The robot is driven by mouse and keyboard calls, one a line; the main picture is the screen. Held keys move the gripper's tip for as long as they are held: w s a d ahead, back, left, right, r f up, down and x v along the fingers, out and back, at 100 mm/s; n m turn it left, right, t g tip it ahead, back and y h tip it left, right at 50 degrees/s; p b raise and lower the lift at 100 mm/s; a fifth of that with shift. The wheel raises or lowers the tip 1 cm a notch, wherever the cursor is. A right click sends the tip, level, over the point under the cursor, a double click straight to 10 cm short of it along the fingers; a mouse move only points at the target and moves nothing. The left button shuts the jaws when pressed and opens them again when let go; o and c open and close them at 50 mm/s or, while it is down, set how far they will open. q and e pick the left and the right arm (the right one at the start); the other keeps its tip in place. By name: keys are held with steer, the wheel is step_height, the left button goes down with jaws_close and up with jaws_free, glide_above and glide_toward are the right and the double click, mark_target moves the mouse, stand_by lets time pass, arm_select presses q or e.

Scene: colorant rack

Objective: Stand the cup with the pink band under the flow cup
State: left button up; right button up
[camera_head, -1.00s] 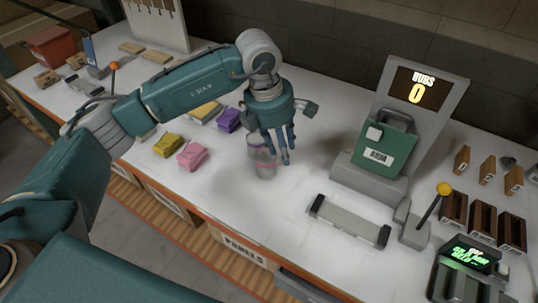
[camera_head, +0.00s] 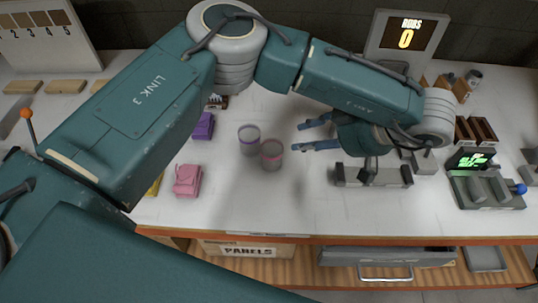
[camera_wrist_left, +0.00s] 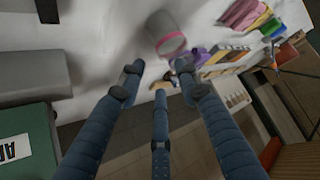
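The cup with the pink band (camera_head: 272,155) stands upright on the white bench in the head view, close beside a cup with a purple band (camera_head: 249,140). In the left wrist view, a cup with a pink rim (camera_wrist_left: 165,36) shows beyond the fingers. My left gripper (camera_head: 318,135) is open and empty, to the right of the cups, its fingers pointing left toward them. It does not appear to touch them. The fingers also show spread in the left wrist view (camera_wrist_left: 160,85). I cannot make out the flow cup. My right gripper is not in view.
A grey bar-shaped fixture (camera_head: 373,175) lies below my left wrist. A pink packet (camera_head: 187,180) and a purple packet (camera_head: 203,126) lie left of the cups. The bench in front of the cups is clear.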

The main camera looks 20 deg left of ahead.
mark_target(281, 142)
arm_select(q)
steer(key=p+x, duration=0.1)
steer(key=x, duration=0.5)
steer(key=p+x, duration=0.1)
steer(key=x, duration=0.2)
steer(key=shift+w+a+f+p, duration=0.15)
steer(key=shift+w+p, duration=0.15)
steer(key=shift+w, duration=0.05)
steer(key=shift+w+a+f, duration=0.1)
steer(key=shift+a+f, duration=0.05)
steer(key=shift+a, duration=0.1)
steer(key=shift+d, duration=0.15)
steer(key=c, duration=0.6)
jaws_close()
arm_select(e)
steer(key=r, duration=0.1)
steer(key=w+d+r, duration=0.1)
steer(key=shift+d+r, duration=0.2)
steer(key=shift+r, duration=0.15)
